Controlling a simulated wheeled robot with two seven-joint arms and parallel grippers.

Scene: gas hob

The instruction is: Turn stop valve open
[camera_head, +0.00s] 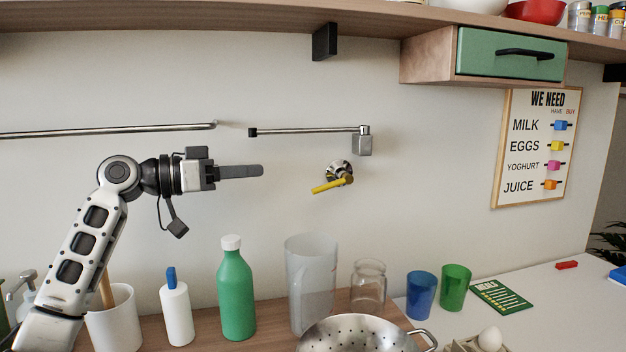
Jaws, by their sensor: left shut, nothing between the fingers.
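The stop valve (342,170) is on the wall near the middle of the head view. It has a round metal body and a yellow lever handle (328,186). The handle points left and slightly down from the valve. My left gripper (260,171) is shut and empty, with its fingers pointing right. It is to the left of the yellow handle and apart from it in the picture. My right gripper is not in view.
A metal wall bar (300,131) runs above the valve. Below stand a green bottle (236,290), a white bottle (176,313), a clear pitcher (311,285), a glass jar (368,288) and a colander (362,335). The wall between gripper and handle is clear.

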